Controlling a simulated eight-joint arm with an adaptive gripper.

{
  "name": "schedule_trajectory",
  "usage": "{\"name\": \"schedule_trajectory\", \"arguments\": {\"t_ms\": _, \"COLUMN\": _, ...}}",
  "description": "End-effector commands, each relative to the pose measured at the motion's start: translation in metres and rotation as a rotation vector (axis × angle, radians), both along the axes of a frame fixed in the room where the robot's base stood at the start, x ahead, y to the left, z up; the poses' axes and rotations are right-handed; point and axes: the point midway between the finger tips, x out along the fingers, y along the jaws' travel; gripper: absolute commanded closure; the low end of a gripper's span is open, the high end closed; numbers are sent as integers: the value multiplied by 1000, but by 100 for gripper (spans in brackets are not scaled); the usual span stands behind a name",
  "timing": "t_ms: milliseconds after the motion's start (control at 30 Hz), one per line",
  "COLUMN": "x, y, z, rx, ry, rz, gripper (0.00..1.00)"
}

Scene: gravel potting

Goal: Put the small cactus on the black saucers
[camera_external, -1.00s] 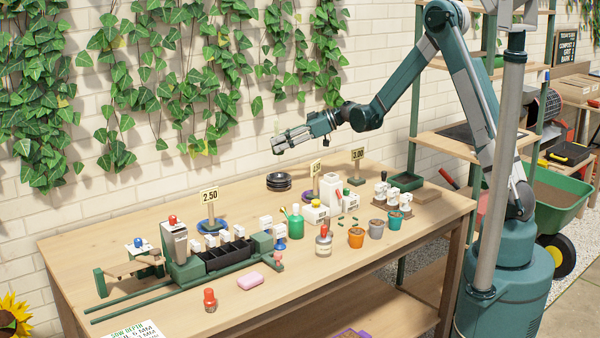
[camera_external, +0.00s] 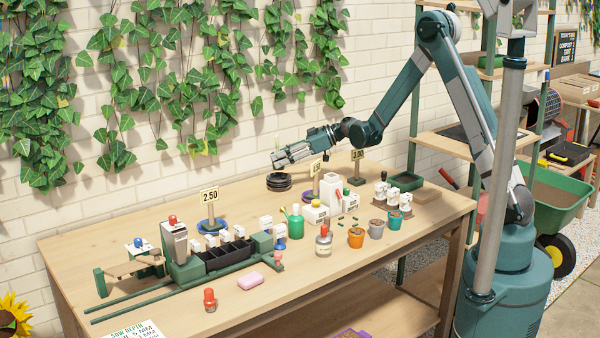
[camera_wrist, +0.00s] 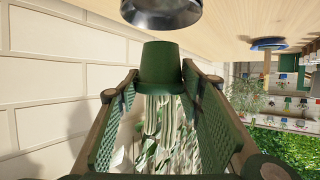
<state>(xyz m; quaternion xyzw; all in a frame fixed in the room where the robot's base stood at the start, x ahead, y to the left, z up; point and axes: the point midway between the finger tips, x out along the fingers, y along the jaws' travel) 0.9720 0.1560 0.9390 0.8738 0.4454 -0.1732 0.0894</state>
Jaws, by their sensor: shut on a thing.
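The small cactus, in a dark green pot (camera_wrist: 160,62), shows in the wrist view as a pale, striped green shape (camera_wrist: 152,125) running from the pot's wide end. My gripper (camera_wrist: 160,82) is shut on it, one green ribbed finger on each side. The pot's narrow base points toward the table. In the external view my gripper (camera_external: 276,160) is just above the stack of black saucers (camera_external: 278,186) at the table's back; the cactus is hard to make out there. The wrist view shows a dark saucer (camera_wrist: 162,12) just beyond the pot's base, with no clear contact.
A 2.50 price sign (camera_external: 209,197) stands left of the saucers. A green bottle (camera_external: 295,222) and white containers (camera_external: 332,194) stand to the right and in front. The brick wall (camera_external: 150,165) is close behind. Bare tabletop lies left of the saucers.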

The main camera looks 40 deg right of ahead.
Motion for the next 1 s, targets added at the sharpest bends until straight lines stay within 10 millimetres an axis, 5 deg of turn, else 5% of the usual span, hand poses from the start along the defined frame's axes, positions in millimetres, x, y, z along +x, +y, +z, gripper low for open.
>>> {"name": "schedule_trajectory", "arguments": {"t_ms": 300, "x": 0, "y": 0, "z": -32, "rx": 0, "ry": 0, "rz": 0, "gripper": 78}}
{"name": "schedule_trajectory", "arguments": {"t_ms": 800, "x": 0, "y": 0, "z": -38, "rx": 0, "ry": 0, "rz": 0, "gripper": 78}}
{"name": "schedule_trajectory", "arguments": {"t_ms": 833, "x": 0, "y": 0, "z": -38, "rx": 0, "ry": 0, "rz": 0, "gripper": 61}}
{"name": "schedule_trajectory", "arguments": {"t_ms": 933, "x": 0, "y": 0, "z": -37, "rx": 0, "ry": 0, "rz": 0, "gripper": 48}}
{"name": "schedule_trajectory", "arguments": {"t_ms": 1000, "x": 0, "y": 0, "z": -37, "rx": 0, "ry": 0, "rz": 0, "gripper": 48}}
